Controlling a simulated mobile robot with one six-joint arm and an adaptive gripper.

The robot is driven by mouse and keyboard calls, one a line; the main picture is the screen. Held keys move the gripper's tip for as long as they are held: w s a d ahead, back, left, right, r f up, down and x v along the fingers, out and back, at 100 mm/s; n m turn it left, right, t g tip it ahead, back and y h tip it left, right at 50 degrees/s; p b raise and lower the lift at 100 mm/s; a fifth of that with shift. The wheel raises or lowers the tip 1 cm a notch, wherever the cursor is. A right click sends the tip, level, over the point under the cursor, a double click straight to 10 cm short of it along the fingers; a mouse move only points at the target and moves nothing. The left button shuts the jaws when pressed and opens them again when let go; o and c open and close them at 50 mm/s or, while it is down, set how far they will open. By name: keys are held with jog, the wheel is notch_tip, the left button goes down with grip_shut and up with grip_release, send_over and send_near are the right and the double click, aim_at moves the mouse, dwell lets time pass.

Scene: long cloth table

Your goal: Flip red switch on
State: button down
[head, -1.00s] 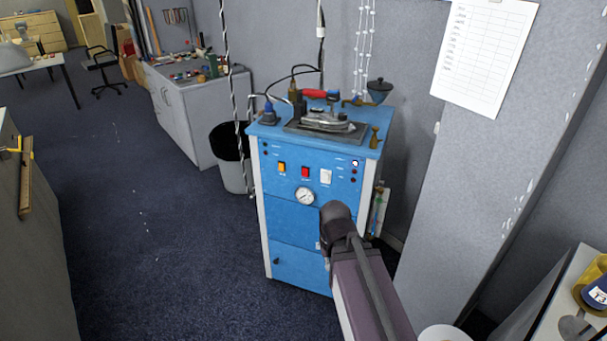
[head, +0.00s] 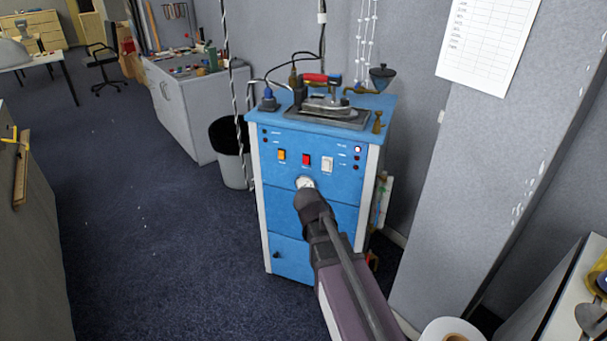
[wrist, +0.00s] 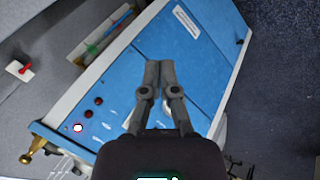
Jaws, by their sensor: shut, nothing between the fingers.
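The red switch (head: 306,160) is on the front panel of the blue cabinet (head: 310,222), between an orange switch (head: 282,155) and a white switch (head: 327,164). My gripper is hidden behind my own arm in the head view, where the arm's end covers part of the gauge (head: 305,182) below the red switch. In the wrist view my gripper (wrist: 160,64) is shut and empty, over the blue front panel. The red switch is not visible in the wrist view; the gripper body covers part of the panel there. I cannot tell whether the fingers touch the panel.
An iron (head: 326,104) rests on top of the cabinet. A waste bin (head: 230,160) stands to its left and a grey wall pillar (head: 470,150) to its right. A small lit indicator (wrist: 77,128) shows in the wrist view. Carpet is free at left.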

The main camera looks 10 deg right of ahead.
aim_at(305, 164)
jog(key=w+a+r+n+t+h+b, duration=0.1)
jog(key=w+a+n+t+b, duration=0.3)
jog(key=w, duration=0.5)
jog(key=w+a+r+n+t+h+b, duration=0.1)
jog(key=w+a+n+t+b, duration=0.4)
jog(key=w, duration=0.5)
jog(key=shift+a+r+t+h+b, duration=0.15)
jog(key=shift+a+t+h+b, duration=0.15)
jog(key=shift+a+t+b, duration=0.45)
jog(key=shift+w+p, duration=0.15)
jog(key=shift+p, duration=0.15)
jog(key=b+x, duration=0.1)
jog(key=x, duration=1.2)
jog(key=shift+w+d+f+b, duration=0.2)
jog(key=shift+w+f+b, duration=0.05)
jog(key=shift+b, duration=0.1)
jog(key=shift+w+d+f, duration=0.1)
jog(key=shift+w, duration=0.2)
jog(key=shift+s, duration=0.1)
